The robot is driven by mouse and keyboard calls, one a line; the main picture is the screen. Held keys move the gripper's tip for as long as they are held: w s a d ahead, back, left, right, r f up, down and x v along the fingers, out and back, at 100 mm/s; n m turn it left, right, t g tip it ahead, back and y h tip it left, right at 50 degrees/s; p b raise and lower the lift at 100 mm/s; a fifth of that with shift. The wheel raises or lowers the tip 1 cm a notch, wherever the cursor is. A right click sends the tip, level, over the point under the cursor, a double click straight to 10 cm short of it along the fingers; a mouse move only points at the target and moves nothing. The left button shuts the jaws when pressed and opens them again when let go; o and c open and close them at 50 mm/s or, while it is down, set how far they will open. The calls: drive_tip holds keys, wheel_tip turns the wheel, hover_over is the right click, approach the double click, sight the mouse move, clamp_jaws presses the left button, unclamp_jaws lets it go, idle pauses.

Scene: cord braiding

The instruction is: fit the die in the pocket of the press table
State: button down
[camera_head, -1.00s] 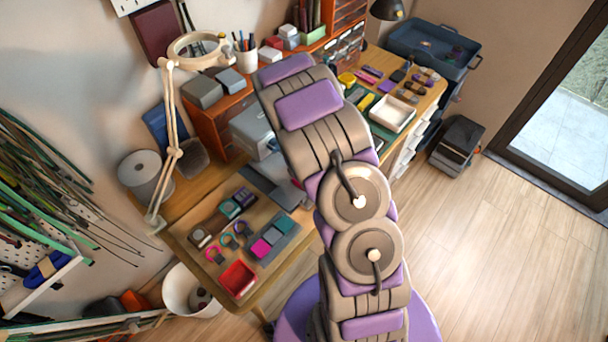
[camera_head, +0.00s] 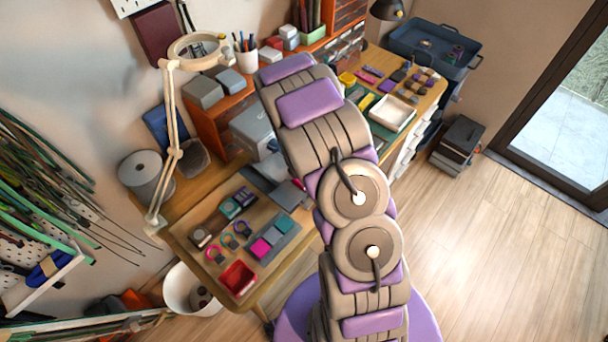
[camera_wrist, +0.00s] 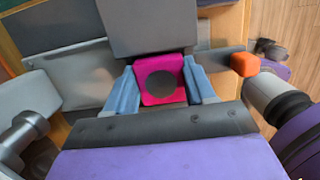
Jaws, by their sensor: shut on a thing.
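My gripper (camera_wrist: 160,88) is shut on a magenta block, the die (camera_wrist: 150,82), which has a dark round mark on its face. The blue-grey fingers press on its left and right sides in the wrist view. A grey press body stands just beyond the die, with its flat table (camera_wrist: 75,70) around and below it. In the head view part of the grey press (camera_head: 252,128) shows on the desk, left of my arm. My arm hides the gripper and die there. I cannot see the pocket, or tell whether the die touches the table.
An orange knob on a grey lever (camera_wrist: 244,64) is close to the right of the gripper. A mat with coloured blocks (camera_head: 265,245) and a red tray (camera_head: 237,278) lies at the near desk end. A lamp (camera_head: 172,155) stands at left.

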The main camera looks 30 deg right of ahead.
drive_tip(key=shift+p, duration=0.35)
drive_tip(key=shift+c, duration=1.5)
unclamp_jaws()
drive_tip(key=shift+o, duration=0.3)
drive_tip(key=shift+o, duration=1.2)
drive_tip(key=shift+s+a+r+p, duration=0.15)
drive_tip(key=shift+r+p, duration=0.35)
drive_tip(key=shift+r, duration=0.5)
drive_tip(key=shift+a+r+p, duration=0.2)
drive_tip(key=shift+r+p, duration=0.35)
drive_tip(key=shift+r, duration=0.45)
drive_tip(key=shift+s+a+r+p, duration=0.15)
drive_tip(key=shift+r+p, duration=0.35)
drive_tip(key=shift+r, duration=0.5)
drive_tip(key=shift+w, duration=0.1)
